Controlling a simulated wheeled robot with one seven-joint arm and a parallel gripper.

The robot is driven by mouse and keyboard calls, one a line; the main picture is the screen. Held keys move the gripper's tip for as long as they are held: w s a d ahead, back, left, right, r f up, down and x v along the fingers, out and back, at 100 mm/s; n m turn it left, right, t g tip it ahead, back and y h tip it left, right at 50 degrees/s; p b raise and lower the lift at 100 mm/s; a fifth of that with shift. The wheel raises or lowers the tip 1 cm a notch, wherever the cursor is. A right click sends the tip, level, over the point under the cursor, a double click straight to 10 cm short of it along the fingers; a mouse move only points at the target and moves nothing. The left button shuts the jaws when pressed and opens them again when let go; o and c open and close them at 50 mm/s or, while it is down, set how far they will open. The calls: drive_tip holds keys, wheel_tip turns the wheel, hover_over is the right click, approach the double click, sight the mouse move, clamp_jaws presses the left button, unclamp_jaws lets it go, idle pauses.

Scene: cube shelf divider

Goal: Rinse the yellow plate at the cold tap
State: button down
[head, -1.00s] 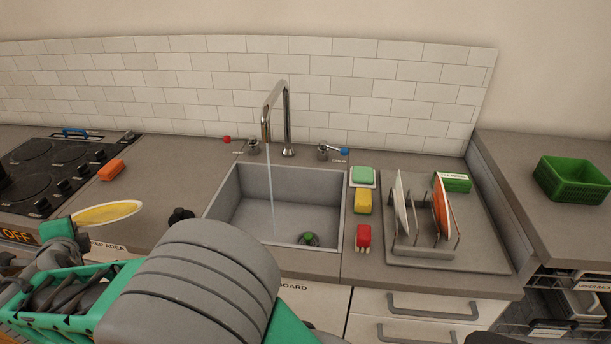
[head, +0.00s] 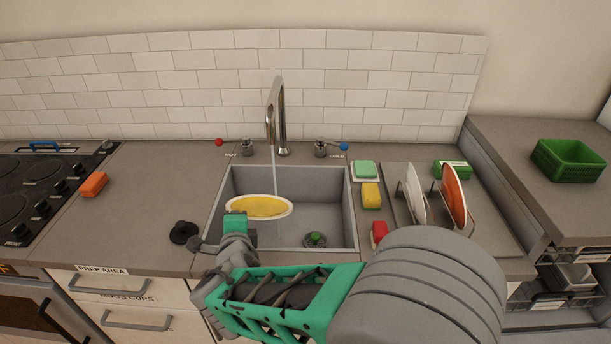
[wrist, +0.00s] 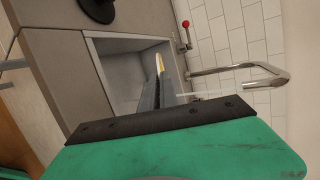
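The yellow plate (head: 260,206) has a white rim and is tilted over the sink (head: 345,200). It shows nearly edge-on in the wrist view (wrist: 159,64). My gripper (head: 237,218) is shut on its left, near edge. The tap spout (head: 275,105) has a thin stream of water (head: 274,160) running down. The stream lines up with the right part of the plate in the head view; I cannot tell whether it hits the plate or passes behind. The blue-knobbed cold handle (head: 344,146) is right of the spout, the red-knobbed hot handle (head: 219,142) left.
A green-topped sink piece (head: 315,239) sits on the sink floor. Right of the sink are a yellow sponge (head: 371,195), a red item (head: 379,233) and a dish rack (head: 432,217) with plates. A black stopper (head: 184,232) lies left of the sink.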

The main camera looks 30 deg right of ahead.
drive_tip(key=shift+w+a+r, duration=0.1)
drive_tip(key=shift+w+r, duration=0.05)
drive_tip(key=shift+r, duration=0.1)
drive_tip(key=s+b, duration=0.1)
drive_tip(key=s, duration=0.7)
drive_tip(key=shift+b, duration=0.35)
idle(0.8)
idle(0.5)
